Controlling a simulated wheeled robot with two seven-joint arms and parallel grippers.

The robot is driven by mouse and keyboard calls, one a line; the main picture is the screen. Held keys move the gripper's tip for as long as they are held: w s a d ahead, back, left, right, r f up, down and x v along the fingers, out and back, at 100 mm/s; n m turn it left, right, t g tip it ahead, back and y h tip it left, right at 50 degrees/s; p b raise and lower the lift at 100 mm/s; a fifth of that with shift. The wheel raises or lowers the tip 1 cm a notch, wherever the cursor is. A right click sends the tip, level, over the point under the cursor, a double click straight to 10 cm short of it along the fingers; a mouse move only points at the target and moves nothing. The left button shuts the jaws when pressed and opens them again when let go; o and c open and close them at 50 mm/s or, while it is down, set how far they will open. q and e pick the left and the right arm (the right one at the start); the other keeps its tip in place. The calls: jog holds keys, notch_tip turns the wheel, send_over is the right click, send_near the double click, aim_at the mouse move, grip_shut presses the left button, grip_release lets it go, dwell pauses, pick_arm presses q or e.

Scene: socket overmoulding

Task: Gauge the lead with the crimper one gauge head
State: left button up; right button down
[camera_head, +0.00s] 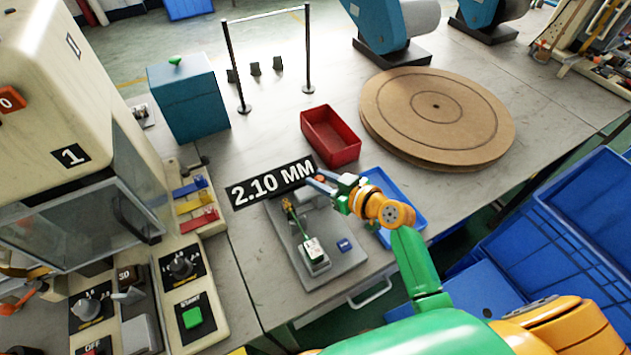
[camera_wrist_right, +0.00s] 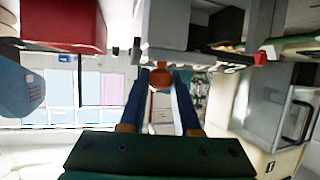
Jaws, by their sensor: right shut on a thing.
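The crimper one gauge is a grey plate (camera_head: 335,268) with a grey head (camera_head: 308,200) at its far end. A sign (camera_head: 273,182) above it reads 2.10 MM. The lead (camera_head: 298,222) seems to lie along the plate, with a brass-coloured end near the head and a pale block (camera_head: 314,250) at its near end. My right gripper (camera_head: 322,181) reaches in from the right at the head. In the wrist view its blue fingers are shut on a round orange-red knob (camera_wrist_right: 160,80). The fingers hide part of the head. My left gripper is not in view.
A red bin (camera_head: 331,137) stands just beyond the gauge, and a blue tray (camera_head: 408,205) lies to its right under my arm. The crimper marked 1 (camera_head: 70,155) stands at the left. Round brown boards (camera_head: 437,112) lie at the back right.

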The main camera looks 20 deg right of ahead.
jog(key=c, duration=0.9)
grip_release()
jog(key=shift+w+d+r, duration=0.1)
jog(key=shift+o, duration=1.4)
jog(key=shift+w+d, duration=0.1)
jog(key=shift+d, duration=0.05)
jog(key=v, duration=0.7)
